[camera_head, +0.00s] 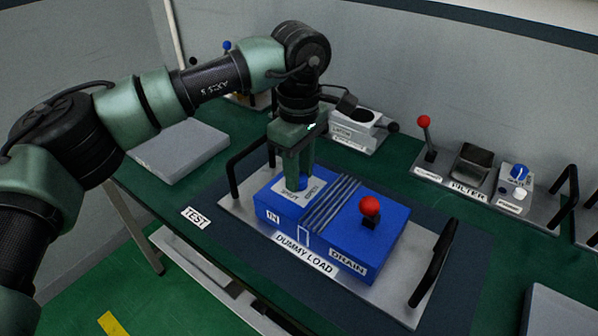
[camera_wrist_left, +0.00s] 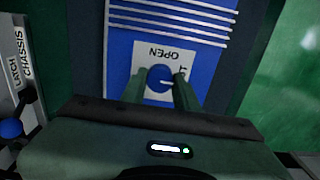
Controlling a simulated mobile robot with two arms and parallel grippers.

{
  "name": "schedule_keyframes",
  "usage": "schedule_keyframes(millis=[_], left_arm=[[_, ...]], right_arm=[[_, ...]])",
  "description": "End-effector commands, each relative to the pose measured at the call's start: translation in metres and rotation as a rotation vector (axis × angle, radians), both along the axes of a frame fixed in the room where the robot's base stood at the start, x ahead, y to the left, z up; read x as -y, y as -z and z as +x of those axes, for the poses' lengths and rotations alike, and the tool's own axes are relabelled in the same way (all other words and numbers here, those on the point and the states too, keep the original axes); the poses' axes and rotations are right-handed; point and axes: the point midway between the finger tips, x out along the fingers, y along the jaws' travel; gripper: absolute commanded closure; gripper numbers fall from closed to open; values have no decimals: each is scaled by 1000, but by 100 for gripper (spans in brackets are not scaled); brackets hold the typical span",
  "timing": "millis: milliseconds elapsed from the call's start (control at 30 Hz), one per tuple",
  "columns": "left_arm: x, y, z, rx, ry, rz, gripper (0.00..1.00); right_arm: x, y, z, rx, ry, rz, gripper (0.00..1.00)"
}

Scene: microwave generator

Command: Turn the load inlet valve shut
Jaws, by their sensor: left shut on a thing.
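The dummy load (camera_head: 385,243) is a blue box on a grey plate with black handles. A white label with OPEN on it (camera_head: 312,184) lies on its top left part; it also shows in the left wrist view (camera_wrist_left: 166,50). The load inlet valve is a round blue knob with a white line (camera_wrist_left: 160,78) on that label. My left gripper (camera_head: 299,180) points down over the label, and in the left wrist view its fingers (camera_wrist_left: 162,92) stand on both sides of the knob, shut on it. In the head view the fingers hide the knob. My right gripper is not in view.
A red-knobbed drain lever (camera_head: 370,206) stands on the box, right of the ribs. Black handles (camera_head: 436,262) rise at the plate's ends. Behind are the filter unit (camera_head: 472,162) and the latch chassis unit (camera_head: 354,130). A grey slab (camera_head: 180,150) lies at left.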

Motion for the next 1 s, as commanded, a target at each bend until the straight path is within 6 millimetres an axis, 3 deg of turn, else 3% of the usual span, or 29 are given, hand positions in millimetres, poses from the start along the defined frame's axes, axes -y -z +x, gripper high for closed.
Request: schedule_keyframes(millis=[533, 567, 633, 1000], left_arm=[[0, -1, 1, 3, 25, -2, 100], [0, -1, 1, 3, 25, -2, 64], [0, -1, 0, 2, 25, -2, 48], [0, -5, 0, 2, 23, -1, 48]], right_arm=[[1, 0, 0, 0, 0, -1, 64], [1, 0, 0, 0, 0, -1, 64], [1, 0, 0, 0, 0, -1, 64], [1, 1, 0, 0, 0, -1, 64]])
